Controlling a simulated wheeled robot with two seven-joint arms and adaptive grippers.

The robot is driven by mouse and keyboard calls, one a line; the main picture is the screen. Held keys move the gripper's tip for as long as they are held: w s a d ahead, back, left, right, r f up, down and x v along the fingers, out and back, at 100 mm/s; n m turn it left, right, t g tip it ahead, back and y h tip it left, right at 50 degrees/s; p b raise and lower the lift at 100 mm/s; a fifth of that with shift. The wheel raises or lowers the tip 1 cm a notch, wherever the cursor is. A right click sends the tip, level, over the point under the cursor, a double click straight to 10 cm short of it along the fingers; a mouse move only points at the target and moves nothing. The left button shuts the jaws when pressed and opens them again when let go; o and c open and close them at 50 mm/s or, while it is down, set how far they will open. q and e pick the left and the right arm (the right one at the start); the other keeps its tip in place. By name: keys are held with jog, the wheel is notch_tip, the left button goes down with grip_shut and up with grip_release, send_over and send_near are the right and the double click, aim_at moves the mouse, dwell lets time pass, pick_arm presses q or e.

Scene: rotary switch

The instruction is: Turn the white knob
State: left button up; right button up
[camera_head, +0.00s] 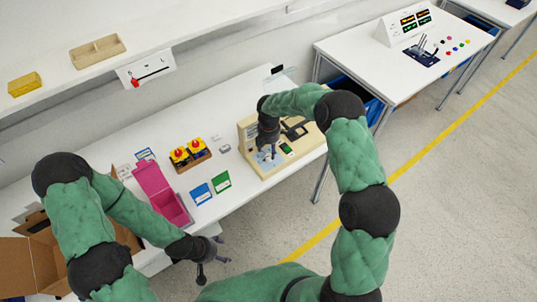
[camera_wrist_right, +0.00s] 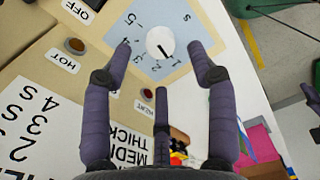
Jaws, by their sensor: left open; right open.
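The white knob (camera_wrist_right: 160,42) is round with a dark pointer line and sits on a light blue dial plate (camera_wrist_right: 175,68) with numbers around it. The plate is on a beige laminator-like machine (camera_head: 245,130) on the white table. My right gripper (camera_wrist_right: 160,60) is open, its fingertips spread either side of the knob in the right wrist view, apart from it. In the head view the gripper (camera_head: 267,152) is over the blue plate and hides the knob. My left gripper (camera_head: 212,255) is open and empty off the table's front edge.
The machine also has a HOT lamp (camera_wrist_right: 75,46) and an OFF label. Blue (camera_head: 201,194) and green (camera_head: 221,182) boxes, a pink bin (camera_head: 165,195) and red-yellow button boxes (camera_head: 188,152) stand to its left. A cardboard box (camera_head: 40,260) is at lower left.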

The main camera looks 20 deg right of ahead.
aim_at(269, 156)
jog(key=shift+f, duration=2.35)
jog(key=c, duration=1.1)
